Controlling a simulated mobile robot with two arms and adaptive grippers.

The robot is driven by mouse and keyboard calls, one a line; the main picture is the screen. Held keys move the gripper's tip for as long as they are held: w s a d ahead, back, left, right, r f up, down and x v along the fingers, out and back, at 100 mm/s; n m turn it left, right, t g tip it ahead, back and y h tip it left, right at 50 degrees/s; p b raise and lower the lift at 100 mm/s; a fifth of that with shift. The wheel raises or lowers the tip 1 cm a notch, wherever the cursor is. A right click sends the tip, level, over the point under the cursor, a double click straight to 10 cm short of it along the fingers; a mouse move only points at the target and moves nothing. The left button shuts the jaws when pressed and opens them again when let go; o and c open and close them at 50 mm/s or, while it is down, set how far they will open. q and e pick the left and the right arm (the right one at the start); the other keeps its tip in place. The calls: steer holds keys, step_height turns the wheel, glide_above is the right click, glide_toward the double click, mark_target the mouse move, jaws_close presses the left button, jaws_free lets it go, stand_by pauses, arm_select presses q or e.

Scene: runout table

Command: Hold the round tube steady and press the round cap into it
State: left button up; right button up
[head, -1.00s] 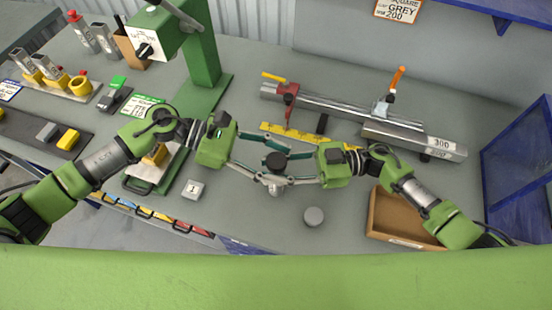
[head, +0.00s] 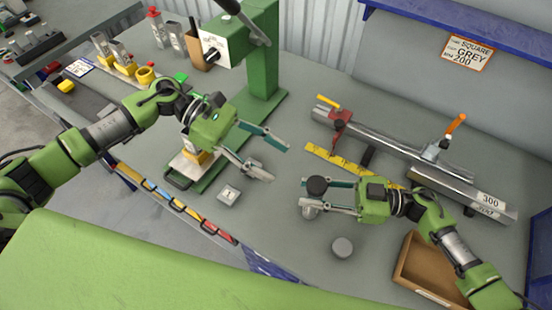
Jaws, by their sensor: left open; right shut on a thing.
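The round tube (head: 309,211) is metallic grey and seems to stand upright in the middle of the table, mostly hidden by fingers. A black round cap (head: 317,185) sits at its upper end. I cannot tell how deep the cap is seated. My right gripper (head: 306,194) is shut on the tube, its fingers coming from the right. My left gripper (head: 280,164) is open and empty, above the table to the upper left of the tube and apart from it.
A grey round piece (head: 342,247) stands below the tube, and a small square block (head: 229,194) lies to the left. A yellow ruler (head: 345,167) and a metal rail fixture (head: 400,146) lie behind. A brown tray (head: 402,276) is at lower right, a green press (head: 263,60) at the back.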

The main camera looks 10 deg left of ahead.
arm_select(q)
steer(key=shift+d, duration=0.3)
steer(key=c, duration=1.1)
steer(key=d, duration=0.1)
steer(key=s+d+r+g+y, duration=0.1)
steer(key=d, duration=0.1)
steer(key=s+d+m+g, duration=0.1)
steer(key=d, duration=0.1)
steer(key=shift+r+y, duration=0.3)
steer(key=shift+y, duration=0.1)
jaws_close()
step_height(320, 180, up, 3)
steer(key=t+y, duration=0.2)
steer(key=y, duration=0.8)
glide_above(317, 184)
steer(key=s, duration=0.1)
steer(key=shift+s+d+f, duration=0.1)
steer(key=shift+s+d, duration=0.05)
steer(key=shift+d, duration=0.1)
steer(key=shift+w+a+r+n+t+y, duration=0.2)
steer(key=shift+w+r+n+t+y, duration=0.1)
steer(key=shift+w+r+t+y, duration=0.4)
steer(key=shift+f, duration=3.2)
